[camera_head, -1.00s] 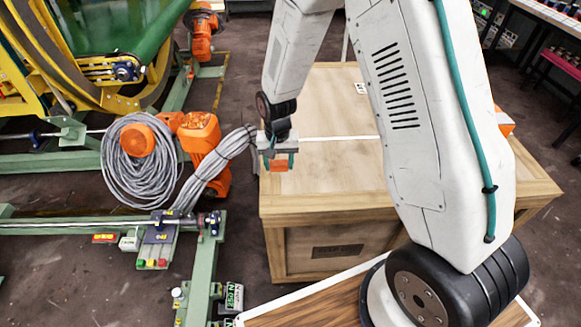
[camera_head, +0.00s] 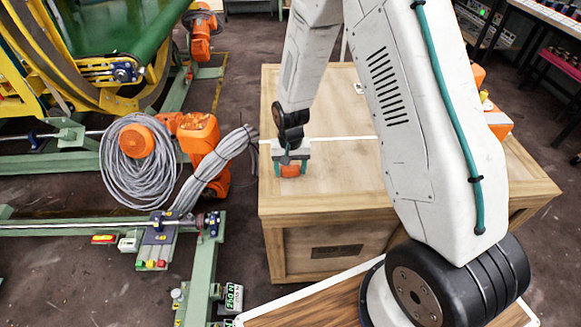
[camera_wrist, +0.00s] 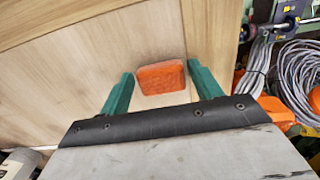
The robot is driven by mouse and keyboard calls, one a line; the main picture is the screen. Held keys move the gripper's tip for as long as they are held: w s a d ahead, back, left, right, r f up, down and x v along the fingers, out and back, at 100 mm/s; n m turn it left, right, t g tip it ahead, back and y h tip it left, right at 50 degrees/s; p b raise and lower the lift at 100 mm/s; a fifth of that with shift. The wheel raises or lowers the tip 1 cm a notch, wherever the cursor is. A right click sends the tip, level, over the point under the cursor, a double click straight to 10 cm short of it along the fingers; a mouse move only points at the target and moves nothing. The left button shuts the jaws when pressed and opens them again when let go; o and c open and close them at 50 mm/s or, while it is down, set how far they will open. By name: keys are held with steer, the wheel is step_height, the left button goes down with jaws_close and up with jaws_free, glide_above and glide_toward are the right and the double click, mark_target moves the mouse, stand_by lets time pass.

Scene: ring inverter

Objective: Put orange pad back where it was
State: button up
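The orange pad (camera_head: 290,170) is a small rounded block at my gripper, by the left side of the wooden crate's top. My gripper (camera_head: 290,163) points down, with its teal fingers on either side of the pad.
The wooden crate (camera_head: 330,215) has a broad, mostly bare top with a white line (camera_head: 345,138) across it. Coiled grey cable (camera_head: 135,165) and an orange machine (camera_head: 200,140) stand left of it. Orange items (camera_head: 498,122) show at right, partly behind my arm.

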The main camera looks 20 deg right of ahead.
steer(key=shift+o, duration=0.5)
step_height(320, 180, up, 12)
step_height(320, 180, up, 11)
glide_above(291, 170)
steer(key=s, duration=0.5)
steer(key=s+d+r+n, duration=0.1)
steer(key=s+r, duration=0.3)
steer(key=s, duration=0.4)
steer(key=s+d+r+n+t, duration=0.1)
steer(key=s+r, duration=0.3)
steer(key=s, duration=0.4)
steer(key=s+d+r+n, duration=0.1)
steer(key=s+r, duration=0.4)
steer(key=s, duration=0.3)
steer(key=shift+s+n, duration=0.3)
steer(key=shift+s, duration=0.1)
